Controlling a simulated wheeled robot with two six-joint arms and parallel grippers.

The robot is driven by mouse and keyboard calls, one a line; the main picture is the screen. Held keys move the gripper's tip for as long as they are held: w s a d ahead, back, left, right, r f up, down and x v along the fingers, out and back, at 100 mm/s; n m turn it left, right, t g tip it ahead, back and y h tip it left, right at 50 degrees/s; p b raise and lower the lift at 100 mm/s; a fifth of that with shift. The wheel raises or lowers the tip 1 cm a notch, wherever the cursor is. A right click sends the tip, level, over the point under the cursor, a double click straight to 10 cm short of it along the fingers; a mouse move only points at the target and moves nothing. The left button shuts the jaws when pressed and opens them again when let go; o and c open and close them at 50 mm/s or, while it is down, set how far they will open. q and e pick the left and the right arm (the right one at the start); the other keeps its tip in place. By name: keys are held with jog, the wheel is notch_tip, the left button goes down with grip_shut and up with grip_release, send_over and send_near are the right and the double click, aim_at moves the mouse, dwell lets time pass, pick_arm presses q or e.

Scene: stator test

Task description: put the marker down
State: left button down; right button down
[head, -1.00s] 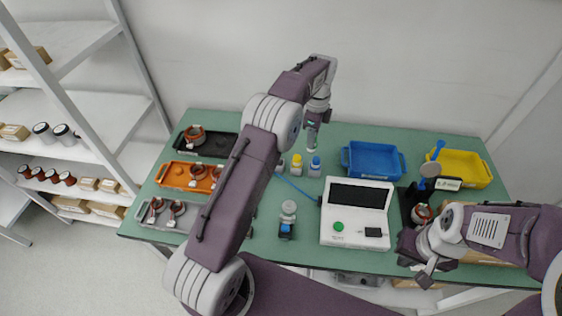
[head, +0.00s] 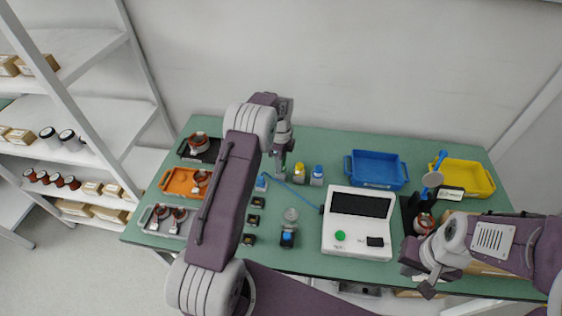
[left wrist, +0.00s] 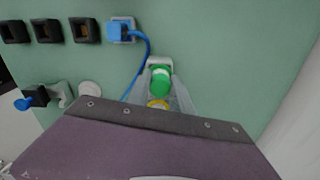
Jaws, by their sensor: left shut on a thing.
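A white part shows just beyond the green cap. In the head view the marker is mostly hidden by the gripper; whether it touches the table cannot be told.
A blue plug (head: 261,183) and its cable lie close by the left gripper. Black sockets (head: 257,202) run toward the front. A white tester (head: 357,222), blue tray (head: 376,153), yellow tray (head: 489,180) and orange tray (head: 176,178) occupy the table. Bare green surface lies behind the bottles.

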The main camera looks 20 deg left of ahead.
pick_arm(q)
jog(key=shift+s, duration=0.15)
jog(key=shift+f, duration=0.35)
jog(key=c, duration=1.1)
grip_release()
jog(key=shift+c, duration=0.2)
jog(key=shift+r, duration=0.1)
notch_tip(320, 180, up, 13)
jog(key=s+d+f+n, duration=0.1)
jog(key=s+d+n, duration=0.1)
jog(key=s+n, duration=0.4)
jog(key=s+d+f+n, duration=0.1)
jog(key=s+d+n, duration=0.2)
jog(key=s+n, duration=0.3)
jog(key=s+d+f+n+t, duration=0.1)
jog(key=s+d+n, duration=0.2)
jog(key=s, duration=1)
jog(key=n, duration=0.2)
jog(key=shift+s+d+f+n, duration=0.15)
jog(key=shift+d+f+n, duration=0.1)
jog(key=shift+n, duration=0.15)
